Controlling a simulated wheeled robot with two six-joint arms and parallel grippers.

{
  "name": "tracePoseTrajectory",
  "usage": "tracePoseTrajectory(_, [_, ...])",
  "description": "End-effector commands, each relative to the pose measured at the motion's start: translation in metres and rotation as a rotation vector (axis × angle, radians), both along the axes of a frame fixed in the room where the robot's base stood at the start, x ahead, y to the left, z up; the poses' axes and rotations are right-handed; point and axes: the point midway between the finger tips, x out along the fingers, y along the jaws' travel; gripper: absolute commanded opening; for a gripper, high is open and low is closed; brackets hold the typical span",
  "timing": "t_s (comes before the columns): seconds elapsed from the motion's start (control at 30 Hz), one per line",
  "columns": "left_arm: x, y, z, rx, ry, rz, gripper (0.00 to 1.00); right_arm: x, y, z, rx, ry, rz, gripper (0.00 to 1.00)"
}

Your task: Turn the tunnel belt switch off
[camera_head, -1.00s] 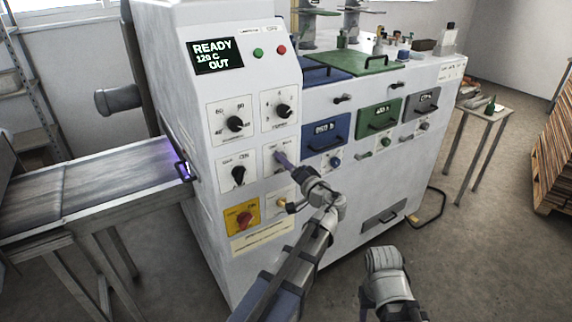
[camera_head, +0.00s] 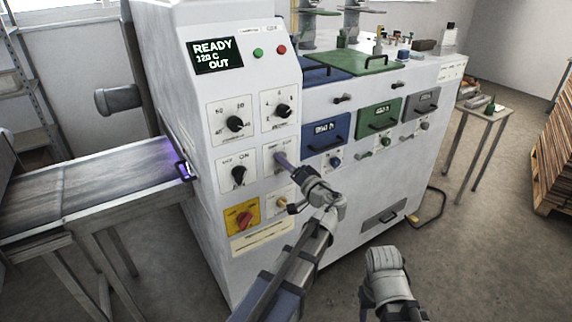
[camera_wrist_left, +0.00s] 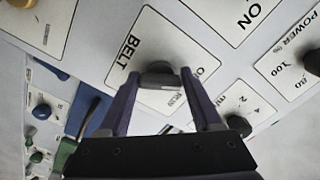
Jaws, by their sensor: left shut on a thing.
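The belt switch is a dark knob (camera_wrist_left: 158,78) on a white plate marked BELT (camera_wrist_left: 135,60) in the left wrist view. My left gripper (camera_wrist_left: 160,80) is shut on this knob, with a finger on each side of it. In the head view the left gripper (camera_head: 281,158) reaches the same plate (camera_head: 271,166) on the front panel, and its fingers hide most of the knob. The knob's exact pointing is hard to read. My right gripper (camera_head: 385,268) is low at the bottom right, away from the panel; its fingers cannot be made out.
Beside the belt plate are a black ON switch (camera_head: 238,175), a red knob on yellow (camera_head: 243,220), and two black dials above, one here (camera_head: 235,124). The display (camera_head: 215,55) reads READY, 120 C, OUT. A conveyor (camera_head: 90,190) extends left.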

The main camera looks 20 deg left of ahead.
Motion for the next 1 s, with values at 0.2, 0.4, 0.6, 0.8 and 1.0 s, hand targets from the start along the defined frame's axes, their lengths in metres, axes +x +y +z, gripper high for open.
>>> tracePoseTrajectory(0.2, [0.0007,-0.0007,0.0003,0.001,0.000,-0.002,0.10,0.0000,0.0000,0.0001,0.000,0.000,0.000,0.50])
tracePoseTrajectory(0.4, [0.0008,-0.0007,0.0003,0.002,0.000,-0.003,0.10,0.0000,0.0000,0.0001,0.000,0.000,0.000,0.50])
tracePoseTrajectory(0.6, [0.0007,-0.0005,0.0003,0.002,0.000,-0.002,0.83,0.0000,0.0000,0.0001,0.000,0.000,0.000,0.50])
tracePoseTrajectory(0.8, [0.0004,-0.0003,0.0003,0.001,0.000,-0.001,0.94,0.0000,0.0000,0.0001,0.000,0.000,0.000,0.50])
tracePoseTrajectory(1.0, [-0.0019,-0.0028,0.0003,0.002,0.000,-0.002,0.94,0.0000,0.0000,0.0000,0.000,0.000,0.000,0.50])
